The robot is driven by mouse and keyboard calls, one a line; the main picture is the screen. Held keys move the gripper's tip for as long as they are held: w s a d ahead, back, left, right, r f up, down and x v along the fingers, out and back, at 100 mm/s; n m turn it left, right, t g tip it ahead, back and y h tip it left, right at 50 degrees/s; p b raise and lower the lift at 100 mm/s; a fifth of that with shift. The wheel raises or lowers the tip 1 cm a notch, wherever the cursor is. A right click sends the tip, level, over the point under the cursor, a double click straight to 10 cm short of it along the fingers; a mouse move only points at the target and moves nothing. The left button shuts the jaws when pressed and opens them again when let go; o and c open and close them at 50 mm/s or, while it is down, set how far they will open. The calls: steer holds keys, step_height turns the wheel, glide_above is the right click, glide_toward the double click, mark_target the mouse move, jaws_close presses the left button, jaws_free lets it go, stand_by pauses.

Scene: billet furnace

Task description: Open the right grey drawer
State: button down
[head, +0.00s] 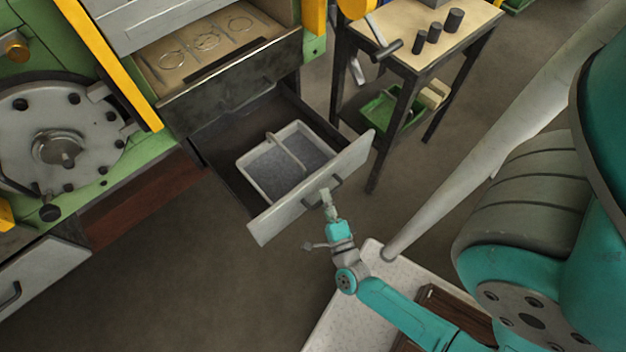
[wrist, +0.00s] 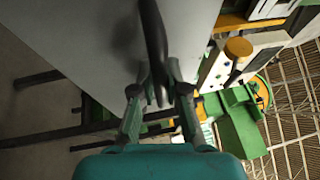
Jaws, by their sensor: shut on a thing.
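The right grey drawer (head: 312,192) stands pulled out from the green machine in the head view, and its dark inside shows. A pale tray with a handle (head: 248,170) lies in it. My gripper (head: 327,200) is at the drawer front, shut on the dark drawer handle (head: 338,184). In the wrist view, the fingers of my gripper (wrist: 158,92) close around the dark handle (wrist: 153,40), next to the grey drawer front (wrist: 85,40). The fingertips are small in the head view.
Another grey drawer (head: 40,275) with a dark handle is at the lower left. A table (head: 425,50) with dark cylinders stands right of the open drawer, with a green bin (head: 388,112) on its lower shelf. Clear floor (head: 190,290) lies in front of the machine.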

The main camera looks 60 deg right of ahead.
steer(key=shift+s+a, duration=0.15)
steer(key=shift+s, duration=0.4)
steer(key=shift+s+a, duration=0.15)
steer(key=shift+s, duration=0.35)
steer(key=c, duration=1.2)
jaws_free()
